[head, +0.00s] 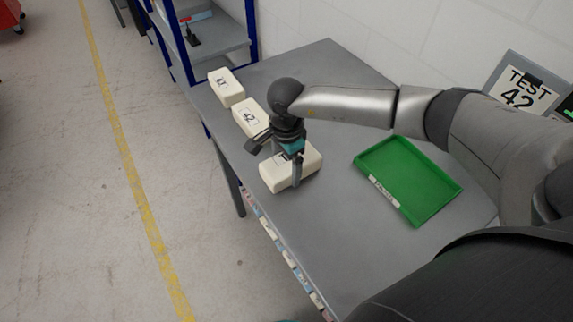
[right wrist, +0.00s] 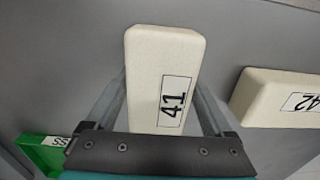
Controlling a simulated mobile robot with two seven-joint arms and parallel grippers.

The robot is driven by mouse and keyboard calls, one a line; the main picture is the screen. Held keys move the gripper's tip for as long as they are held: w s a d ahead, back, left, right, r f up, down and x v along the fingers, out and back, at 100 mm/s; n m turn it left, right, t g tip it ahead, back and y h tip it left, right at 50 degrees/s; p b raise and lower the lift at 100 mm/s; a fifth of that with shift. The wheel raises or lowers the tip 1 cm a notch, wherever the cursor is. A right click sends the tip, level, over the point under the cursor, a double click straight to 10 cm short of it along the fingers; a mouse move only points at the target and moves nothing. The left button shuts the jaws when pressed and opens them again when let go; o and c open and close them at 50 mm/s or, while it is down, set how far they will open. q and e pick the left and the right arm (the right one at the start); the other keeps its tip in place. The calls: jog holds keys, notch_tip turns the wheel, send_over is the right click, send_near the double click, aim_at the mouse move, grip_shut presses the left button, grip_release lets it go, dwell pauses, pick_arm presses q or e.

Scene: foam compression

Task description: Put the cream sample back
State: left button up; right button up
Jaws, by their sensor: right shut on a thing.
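My right gripper (head: 289,166) is shut on a cream foam block (head: 270,178) near the left edge of the grey table. In the right wrist view this block (right wrist: 150,75) bears the label 41 and sits between the two fingers. I cannot tell whether it rests on the table or is just above it. A second cream block, labelled 42 (head: 249,118), stands behind it in a row and also shows in the right wrist view (right wrist: 270,98). A third cream block (head: 225,86) stands farthest back; its label is hard to read. My left gripper is not in view.
A green tray (head: 455,196) with a white label lies empty on the table (head: 330,240) at right. A sign reading TEST 42 (head: 518,87) stands beyond it. A blue-framed shelf (head: 222,42) stands behind the table. The table between the held block and tray is clear.

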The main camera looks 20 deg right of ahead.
aim_at(287, 162)
jog(key=shift+f, duration=0.25)
jog(key=o, duration=1)
jog(key=shift+r, duration=0.1)
jog(key=shift+o, duration=0.2)
jog(key=shift+r, duration=0.1)
notch_tip(287, 162, up, 12)
jog(key=shift+r, duration=0.1)
